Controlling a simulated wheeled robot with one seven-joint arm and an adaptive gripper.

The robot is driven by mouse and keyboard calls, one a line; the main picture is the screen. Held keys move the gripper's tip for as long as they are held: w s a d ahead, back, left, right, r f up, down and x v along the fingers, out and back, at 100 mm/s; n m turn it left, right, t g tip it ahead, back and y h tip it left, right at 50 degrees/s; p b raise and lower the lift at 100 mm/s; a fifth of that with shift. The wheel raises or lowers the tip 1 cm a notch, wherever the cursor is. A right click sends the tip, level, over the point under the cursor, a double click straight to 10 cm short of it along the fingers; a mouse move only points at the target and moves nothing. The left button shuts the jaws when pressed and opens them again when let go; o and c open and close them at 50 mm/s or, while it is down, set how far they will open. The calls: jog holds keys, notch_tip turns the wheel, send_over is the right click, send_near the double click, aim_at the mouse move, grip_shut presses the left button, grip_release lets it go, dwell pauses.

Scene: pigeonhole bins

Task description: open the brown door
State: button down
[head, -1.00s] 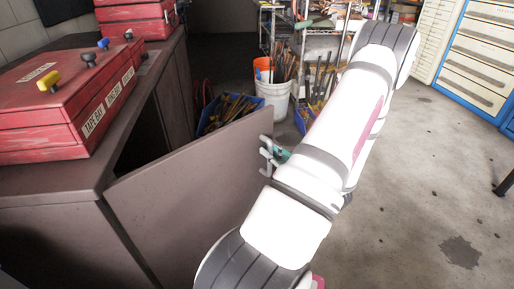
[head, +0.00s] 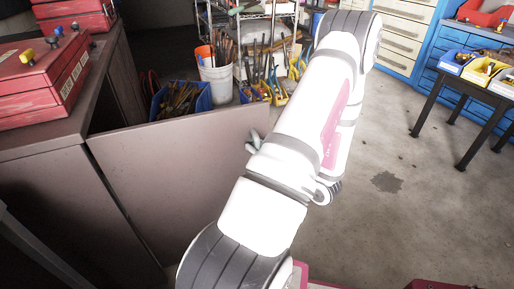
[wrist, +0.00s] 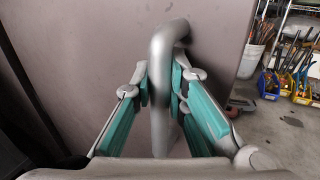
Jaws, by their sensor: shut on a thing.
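The brown door (head: 185,180) stands swung out from the brown cabinet (head: 70,150), with a dark gap behind its top edge. In the wrist view the door's flat face (wrist: 90,40) fills the left and middle. A grey bar handle (wrist: 160,85) stands out from it near its free edge. My gripper (wrist: 163,90) has its teal-padded fingers on both sides of the handle and is shut on it. In the head view my gripper (head: 255,143) shows only in part at the door's far edge; my white arm hides the rest.
Red cases (head: 45,80) sit on the cabinet top. Behind the door stand a blue bin (head: 182,98), a white bucket (head: 216,84) and a shelf rack with tools. A black-legged table (head: 470,95) is at the right. The floor (head: 400,150) right of my arm is clear.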

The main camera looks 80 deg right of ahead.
jog(key=shift+s+a, duration=0.15)
jog(key=shift+s, duration=0.2)
jog(key=c, duration=1.7)
grip_release()
jog(key=shift+a, duration=0.1)
jog(key=v, duration=1.2)
